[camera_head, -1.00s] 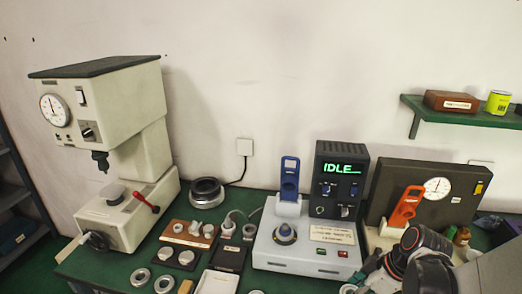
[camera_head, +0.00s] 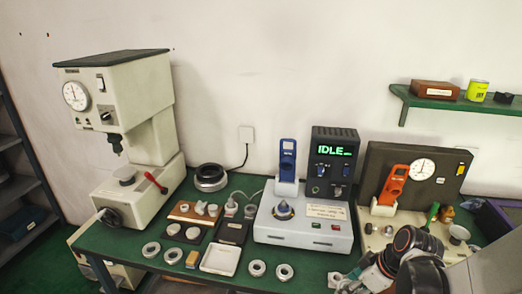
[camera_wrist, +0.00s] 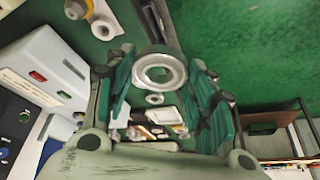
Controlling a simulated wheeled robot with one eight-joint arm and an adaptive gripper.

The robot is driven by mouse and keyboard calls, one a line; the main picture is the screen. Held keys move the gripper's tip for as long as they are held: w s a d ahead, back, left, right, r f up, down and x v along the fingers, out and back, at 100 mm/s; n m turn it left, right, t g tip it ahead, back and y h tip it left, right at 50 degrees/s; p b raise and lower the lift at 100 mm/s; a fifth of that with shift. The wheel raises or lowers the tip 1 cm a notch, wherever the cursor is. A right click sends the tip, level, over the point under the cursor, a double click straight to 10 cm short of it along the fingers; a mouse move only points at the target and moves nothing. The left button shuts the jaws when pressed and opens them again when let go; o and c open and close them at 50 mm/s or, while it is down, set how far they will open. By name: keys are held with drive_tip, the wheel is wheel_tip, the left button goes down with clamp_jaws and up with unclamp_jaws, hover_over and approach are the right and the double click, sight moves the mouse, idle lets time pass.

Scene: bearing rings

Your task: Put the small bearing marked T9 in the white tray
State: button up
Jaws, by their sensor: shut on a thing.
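My gripper (camera_wrist: 160,75) is shut on a bearing ring (camera_wrist: 160,57), a pale metal ring with an open centre held between the two fingers in the wrist view. Its marking cannot be read. In the head view my gripper (camera_head: 342,281) is low at the right, in front of the grey tester, and the held ring is not clear there. The white tray (camera_head: 220,260) lies on the green bench at the front centre and looks empty. Two rings (camera_head: 257,268) (camera_head: 284,272) lie to its right, and two more (camera_head: 151,249) (camera_head: 173,256) to its left.
The grey tester (camera_head: 300,236) with a blue handset stands behind the tray's right side. A dark pad (camera_head: 233,232) and a brown board (camera_head: 190,215) with small parts lie behind the tray. A cream press (camera_head: 120,130) stands at the left. A wooden block (camera_head: 192,259) is beside the tray.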

drive_tip(key=w+a+f+m+t+h+b, duration=0.1)
drive_tip(key=w+a+f+m+h+b, duration=0.2)
drive_tip(key=w+f+m, duration=0.3)
drive_tip(key=w+a+m+b, duration=0.1)
drive_tip(key=w+m, duration=0.1)
drive_tip(key=m, duration=0.1)
drive_tip(key=shift+w+a, duration=0.2)
drive_tip(key=shift+w, duration=0.05)
drive_tip(key=shift+w, duration=0.1)
